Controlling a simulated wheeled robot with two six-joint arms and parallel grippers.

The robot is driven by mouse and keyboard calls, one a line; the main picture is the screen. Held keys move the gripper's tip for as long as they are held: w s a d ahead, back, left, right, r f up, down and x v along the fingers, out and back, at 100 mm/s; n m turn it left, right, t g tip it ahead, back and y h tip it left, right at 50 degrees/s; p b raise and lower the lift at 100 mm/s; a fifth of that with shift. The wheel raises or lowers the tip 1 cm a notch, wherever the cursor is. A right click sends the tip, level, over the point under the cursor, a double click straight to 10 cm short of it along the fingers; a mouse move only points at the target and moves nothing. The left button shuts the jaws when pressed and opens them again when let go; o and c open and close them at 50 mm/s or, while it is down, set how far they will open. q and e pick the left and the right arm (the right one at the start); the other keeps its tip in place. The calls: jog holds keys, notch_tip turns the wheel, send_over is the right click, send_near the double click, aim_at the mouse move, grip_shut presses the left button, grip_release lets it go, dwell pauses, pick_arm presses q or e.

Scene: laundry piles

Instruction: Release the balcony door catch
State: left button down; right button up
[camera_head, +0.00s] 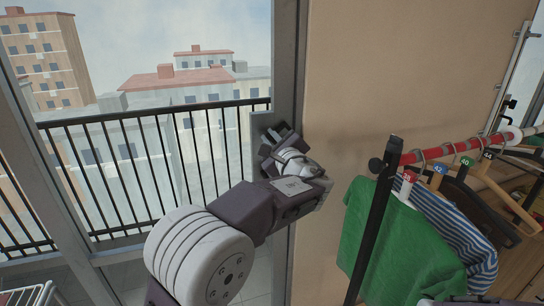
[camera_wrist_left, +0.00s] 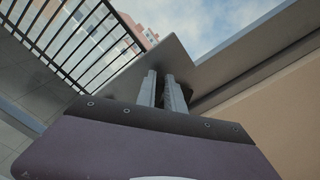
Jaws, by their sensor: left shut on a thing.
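The balcony door's grey frame (camera_head: 286,50) stands upright in the middle of the head view, with glass to its left. A flat grey plate (camera_head: 262,121) sits at its edge. My left gripper (camera_head: 279,136) is at this plate, its fingers shut on a small part that I take to be the door catch. The fingers and wrist hide most of that part. In the left wrist view, my left gripper's two fingers (camera_wrist_left: 163,91) are close together, pointing at the frame, with a dark thing barely visible by them.
A clothes rack with a red rail (camera_head: 440,150) and dark post (camera_head: 374,240) stands close on the right. A green shirt (camera_head: 393,235) and a striped one hang on it. A beige wall (camera_head: 400,70) lies behind. A balcony railing (camera_head: 150,165) shows outside.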

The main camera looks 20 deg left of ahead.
pick_arm(q)
jog(key=shift+s+a+f+n+b, duration=0.1)
jog(key=shift+f+n+b, duration=0.2)
jog(key=shift+n+b, duration=1.55)
jog(key=shift+a+f+n+b, duration=0.1)
jog(key=shift+f+n+b, duration=0.25)
jog(key=shift+n+b, duration=1.55)
jog(key=shift+s+a+f+n+b, duration=0.1)
jog(key=shift+f+n+b, duration=0.2)
jog(key=shift+n+b, duration=1.55)
jog(key=shift+m+b, duration=0.5)
jog(key=shift+b, duration=0.1)
jog(key=c, duration=1.4)
grip_release()
jog(key=shift+r, duration=0.1)
jog(key=shift+c, duration=0.2)
jog(key=shift+s+d, duration=0.1)
jog(key=b+v, duration=0.1)
jog(key=v, duration=0.8)
